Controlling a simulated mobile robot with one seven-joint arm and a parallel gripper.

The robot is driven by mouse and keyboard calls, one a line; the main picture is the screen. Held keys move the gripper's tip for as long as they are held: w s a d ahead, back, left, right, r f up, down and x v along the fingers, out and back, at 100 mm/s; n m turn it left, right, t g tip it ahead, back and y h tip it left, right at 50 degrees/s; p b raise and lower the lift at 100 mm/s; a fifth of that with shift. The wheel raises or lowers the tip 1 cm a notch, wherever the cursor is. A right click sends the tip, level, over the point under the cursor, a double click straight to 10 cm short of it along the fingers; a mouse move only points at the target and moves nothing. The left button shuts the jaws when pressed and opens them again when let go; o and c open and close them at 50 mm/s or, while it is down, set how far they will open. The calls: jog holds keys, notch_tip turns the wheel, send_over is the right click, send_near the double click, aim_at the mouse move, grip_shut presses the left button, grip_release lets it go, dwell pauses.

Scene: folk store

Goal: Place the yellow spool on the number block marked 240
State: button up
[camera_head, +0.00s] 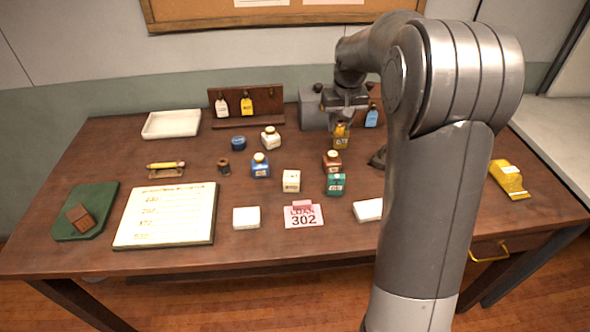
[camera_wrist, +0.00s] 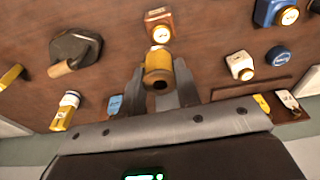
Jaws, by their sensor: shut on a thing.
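The yellow spool (camera_head: 341,139) is between the fingers of my gripper (camera_head: 343,126), over the back middle of the table. In the wrist view my gripper (camera_wrist: 160,88) is shut on the spool (camera_wrist: 158,68), with its dark hole facing the camera. No number 240 is readable. A pink block (camera_head: 304,217) reads 302. Two white blocks (camera_head: 246,217) (camera_head: 368,210) show no readable number. A cream block (camera_head: 291,181) and a green block (camera_head: 335,185) have small unreadable labels.
A tag rack (camera_head: 265,104) is behind. A notebook (camera_head: 165,215), green mat (camera_head: 98,197) and white tray (camera_head: 171,124) lie left. A yellow dispenser (camera_head: 508,179) sits right. My arm hides part of the table.

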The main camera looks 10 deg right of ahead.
jog(key=s+a+r+n, duration=0.2)
jog(key=s+a+n, duration=0.15)
jog(key=s, duration=0.55)
send_over(290, 174)
jog(key=shift+n, duration=0.25)
jog(key=f, duration=0.7)
jog(key=shift+s+d+f, duration=0.1)
jog(key=shift+s+d, duration=0.15)
jog(key=shift+s, duration=0.1)
jog(key=shift+y, duration=0.3)
jog(key=shift+f, duration=2.05)
jog(key=shift+f, duration=0.2)
jog(key=o, duration=0.9)
jog(key=shift+o, duration=0.2)
jog(key=shift+r, duration=0.1)
